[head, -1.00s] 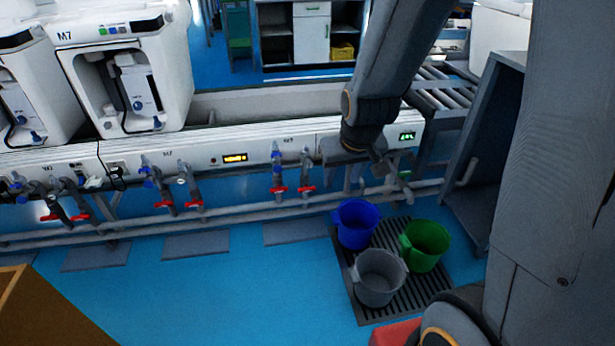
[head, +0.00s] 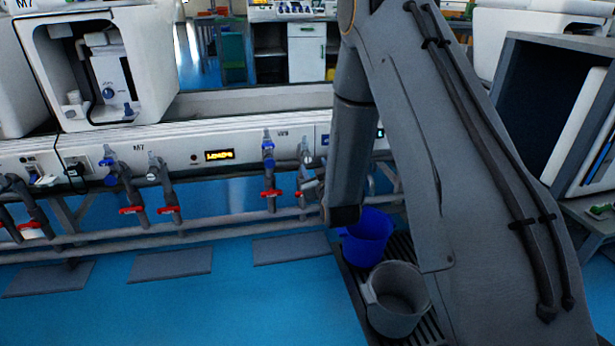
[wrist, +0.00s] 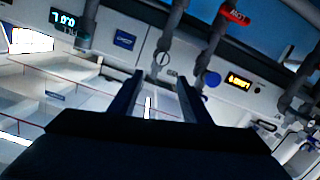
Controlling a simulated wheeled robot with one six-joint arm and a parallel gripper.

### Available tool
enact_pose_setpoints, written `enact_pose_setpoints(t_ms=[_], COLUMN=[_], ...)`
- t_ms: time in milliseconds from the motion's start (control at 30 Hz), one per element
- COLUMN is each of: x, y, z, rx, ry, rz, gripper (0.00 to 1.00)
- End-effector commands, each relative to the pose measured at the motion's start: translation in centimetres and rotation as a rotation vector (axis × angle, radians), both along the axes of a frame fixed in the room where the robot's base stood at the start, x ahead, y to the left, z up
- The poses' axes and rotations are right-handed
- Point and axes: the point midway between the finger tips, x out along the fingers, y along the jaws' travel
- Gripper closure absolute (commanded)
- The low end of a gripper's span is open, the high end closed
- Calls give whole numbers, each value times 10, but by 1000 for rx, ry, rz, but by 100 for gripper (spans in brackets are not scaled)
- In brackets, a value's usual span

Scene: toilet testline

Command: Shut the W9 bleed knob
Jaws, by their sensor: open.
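The W9 station is on the white rail in the head view, with a blue-topped tap (head: 268,146) and a grey-topped tap (head: 305,150) beside the W9 label (head: 283,136). Red levers sit lower on its pipes. I cannot tell which part is the bleed knob. The wrist view is turned over and shows a blue knob (wrist: 211,79), a small grey ring-like fitting (wrist: 161,59) and a red lever marked HOT (wrist: 236,15). My gripper (wrist: 161,88) is open and empty, its fingertips just short of the grey fitting. My arm partly hides the station's right side in the head view.
A blue bucket (head: 366,238) and a grey bucket (head: 395,310) stand on a dark floor grate below my arm. The M7 taps (head: 110,165) are to the left. A lit amber display (head: 219,155) lies between.

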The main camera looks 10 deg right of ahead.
Motion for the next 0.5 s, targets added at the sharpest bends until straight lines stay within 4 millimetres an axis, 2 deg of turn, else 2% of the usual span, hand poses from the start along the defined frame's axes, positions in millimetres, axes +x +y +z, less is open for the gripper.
enact_pose_setpoints(t_ms=[33,100,367,500], x=[6,10,21,39], y=[0,0,0,0], z=[-17,-23,-28,-28], rx=[-5,-12,-23,-23], ry=[-32,-73,-136,-137], rz=[0,1,1,2], gripper=[56,56,56,56])
